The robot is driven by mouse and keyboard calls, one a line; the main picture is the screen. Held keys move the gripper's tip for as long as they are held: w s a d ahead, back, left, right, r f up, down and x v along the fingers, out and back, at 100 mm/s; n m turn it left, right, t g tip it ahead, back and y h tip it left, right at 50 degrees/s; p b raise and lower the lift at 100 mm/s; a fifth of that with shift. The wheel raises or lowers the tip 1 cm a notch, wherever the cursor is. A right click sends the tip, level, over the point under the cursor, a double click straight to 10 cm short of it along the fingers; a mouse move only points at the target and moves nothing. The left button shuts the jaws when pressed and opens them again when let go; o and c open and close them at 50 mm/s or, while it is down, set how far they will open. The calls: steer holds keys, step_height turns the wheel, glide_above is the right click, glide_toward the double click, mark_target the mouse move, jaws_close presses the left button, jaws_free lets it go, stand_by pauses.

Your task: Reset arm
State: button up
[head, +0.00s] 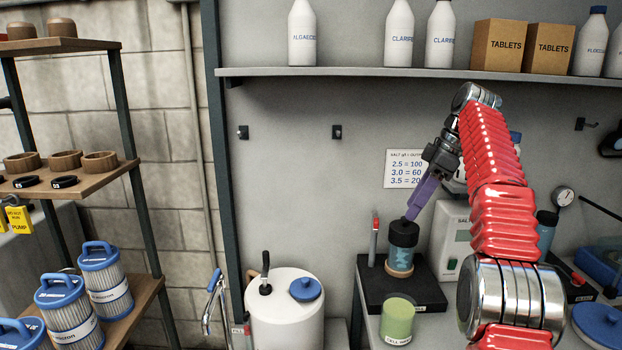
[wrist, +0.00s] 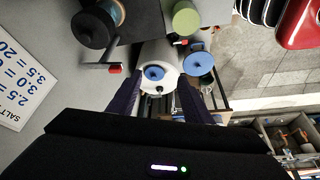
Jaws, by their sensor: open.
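My arm, in a red ribbed sleeve, rises at the right of the head view and bends over at the top. My gripper (head: 412,212) hangs down and left from it with purple fingers. In the wrist view the fingers of my gripper (wrist: 157,88) stand apart with nothing held between them. In the head view the fingertips appear just above a black-capped jar (head: 402,258) with a blue label. In the wrist view a dark round cap (wrist: 92,27) lies off to the left of the fingers, not between them.
The jar stands on a black base (head: 372,292), near a green cup (head: 397,320) and a white salt meter (head: 453,240). A white tank (head: 286,318) with a blue cap is lower left. A shelf (head: 350,73) with bottles and boxes runs above. A rack (head: 125,175) stands left.

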step_height(320, 180, down, 10)
steer(key=d+m+h, duration=0.1)
steer(key=m+h, duration=0.1)
steer(key=m, duration=0.7)
steer(key=s+a+f+m+t, duration=0.1)
steer(key=s+a+f, duration=0.1)
steer(key=s, duration=1)
steer(key=s+a+f+m+t+h, duration=0.1)
steer(key=s+a, duration=0.3)
steer(key=s, duration=0.9)
steer(key=s+a+f+m+t+h, duration=0.1)
steer(key=s+a+f+m+t, duration=0.1)
steer(key=s, duration=1.1)
steer(key=shift+s+a+f+m, duration=0.2)
steer(key=shift+a+f+m, duration=0.25)
steer(key=shift+a, duration=0.6)
